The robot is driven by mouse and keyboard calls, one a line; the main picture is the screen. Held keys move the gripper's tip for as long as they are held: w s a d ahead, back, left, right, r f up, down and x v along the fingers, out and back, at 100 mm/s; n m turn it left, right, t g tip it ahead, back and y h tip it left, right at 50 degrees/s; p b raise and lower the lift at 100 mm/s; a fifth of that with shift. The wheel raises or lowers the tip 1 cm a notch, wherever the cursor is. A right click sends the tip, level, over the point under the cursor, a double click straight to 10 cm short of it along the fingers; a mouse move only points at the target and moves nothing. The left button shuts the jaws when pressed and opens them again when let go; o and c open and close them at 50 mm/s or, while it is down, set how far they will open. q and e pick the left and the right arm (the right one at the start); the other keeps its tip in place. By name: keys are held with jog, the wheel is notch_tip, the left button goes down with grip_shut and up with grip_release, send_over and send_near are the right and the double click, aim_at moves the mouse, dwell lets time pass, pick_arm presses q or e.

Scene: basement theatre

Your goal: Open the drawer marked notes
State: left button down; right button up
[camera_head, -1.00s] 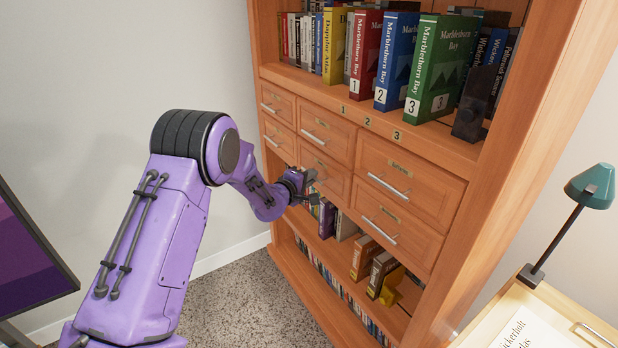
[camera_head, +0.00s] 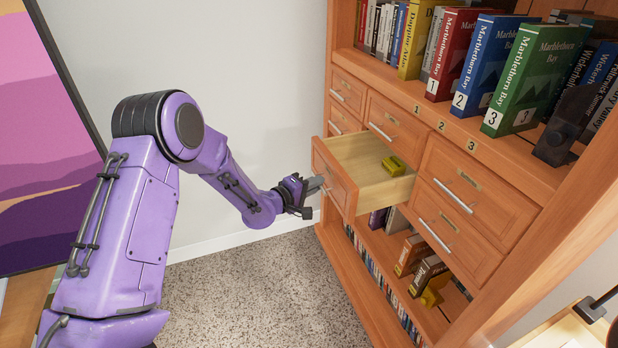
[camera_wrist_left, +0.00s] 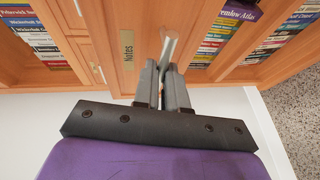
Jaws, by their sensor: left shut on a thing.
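The drawer marked notes (camera_head: 331,177) is pulled well out of the wooden cabinet, in the lower row, middle column. A yellow object (camera_head: 394,165) lies inside it, towards the right. My left gripper (camera_head: 314,187) is at the drawer's front, shut on its metal handle. In the left wrist view the grey fingers (camera_wrist_left: 162,85) close on the handle bar (camera_wrist_left: 169,48), beside a brass plate reading "Notes" (camera_wrist_left: 127,48). The drawer's inside is hidden in the wrist view. My right gripper is not in view.
Other drawers around it, such as the upper right one (camera_head: 465,180), are shut. Numbered books, such as the green one (camera_head: 537,80), stand on the shelf above. Books and boxes fill the lower shelves (camera_head: 412,255). The carpet (camera_head: 250,295) before the cabinet is clear.

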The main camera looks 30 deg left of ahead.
pick_arm(q)
jog(key=shift+s+a, duration=0.25)
jog(key=shift+s, duration=0.15)
jog(key=c, duration=1.2)
grip_release()
jog(key=v, duration=1)
jog(key=shift+s, duration=0.2)
jog(key=shift+a+r, duration=0.1)
jog(key=shift+a, duration=0.05)
